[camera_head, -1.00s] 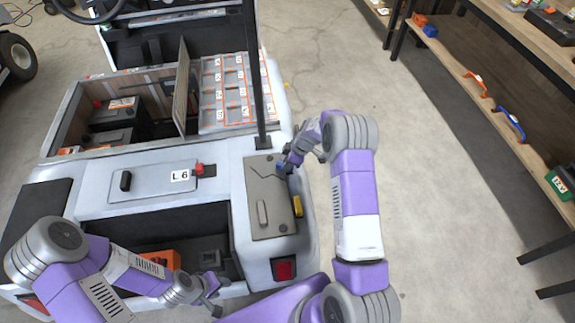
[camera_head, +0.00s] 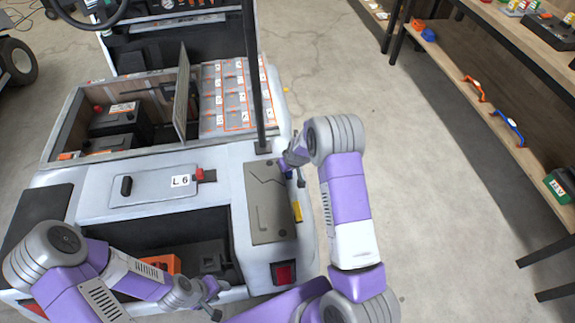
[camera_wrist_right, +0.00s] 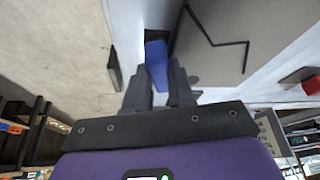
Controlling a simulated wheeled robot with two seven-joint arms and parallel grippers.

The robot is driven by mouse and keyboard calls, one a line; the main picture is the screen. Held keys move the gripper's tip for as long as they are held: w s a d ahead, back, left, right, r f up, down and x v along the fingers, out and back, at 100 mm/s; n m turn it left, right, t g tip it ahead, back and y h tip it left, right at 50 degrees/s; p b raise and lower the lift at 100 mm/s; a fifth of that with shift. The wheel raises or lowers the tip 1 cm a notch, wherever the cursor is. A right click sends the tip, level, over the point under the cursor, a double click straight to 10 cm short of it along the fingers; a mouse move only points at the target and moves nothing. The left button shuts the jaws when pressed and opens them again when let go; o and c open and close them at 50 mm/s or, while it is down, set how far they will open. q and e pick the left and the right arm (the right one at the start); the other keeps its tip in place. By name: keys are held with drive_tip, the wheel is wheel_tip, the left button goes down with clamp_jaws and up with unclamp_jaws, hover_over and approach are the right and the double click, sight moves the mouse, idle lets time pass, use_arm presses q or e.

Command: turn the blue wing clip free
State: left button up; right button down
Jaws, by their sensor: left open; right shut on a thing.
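The blue wing clip (camera_wrist_right: 156,62) sits at the edge of a grey-beige panel (camera_head: 270,222) on the cart's rear right corner. In the right wrist view it stands between the fingers of my right gripper (camera_wrist_right: 160,80), which is shut on it. In the head view my right gripper (camera_head: 299,180) is small and partly hidden by its own wrist, and only a bit of blue shows there. A yellow clip (camera_head: 297,211) sits at the same panel edge, nearer to me. My left gripper (camera_head: 213,300) is open and empty by the cart's rear opening.
A dark upright post (camera_head: 254,80) rises just behind the panel. The rear opening holds an orange object (camera_head: 160,263). A tray (camera_head: 135,185) labelled L 6 lies left of the panel. Wooden shelves (camera_head: 500,120) stand at the right, with clear floor between.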

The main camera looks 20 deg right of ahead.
drive_tip(key=shift+s+f+m+h+p, duration=0.15)
drive_tip(key=shift+m+h+p, duration=0.15)
drive_tip(key=shift+m+p, duration=0.4)
drive_tip(key=shift+s+f+m+h+p, duration=0.1)
drive_tip(key=shift+m+h+p, duration=0.25)
drive_tip(key=shift+m, duration=0.55)
drive_tip(key=shift+d+m, duration=0.1)
drive_tip(key=shift+m, duration=0.2)
drive_tip(key=c, duration=1.3)
unclamp_jaws()
drive_tip(key=o, duration=0.3)
drive_tip(key=shift+o, duration=0.2)
drive_tip(key=shift+w+r, duration=0.1)
drive_tip(key=shift+r+p, duration=0.3)
drive_tip(key=shift+r, duration=0.25)
drive_tip(key=p+v, duration=0.2)
drive_tip(key=v, duration=0.4)
drive_tip(key=shift+s+r, duration=0.2)
drive_tip(key=shift+s, duration=0.05)
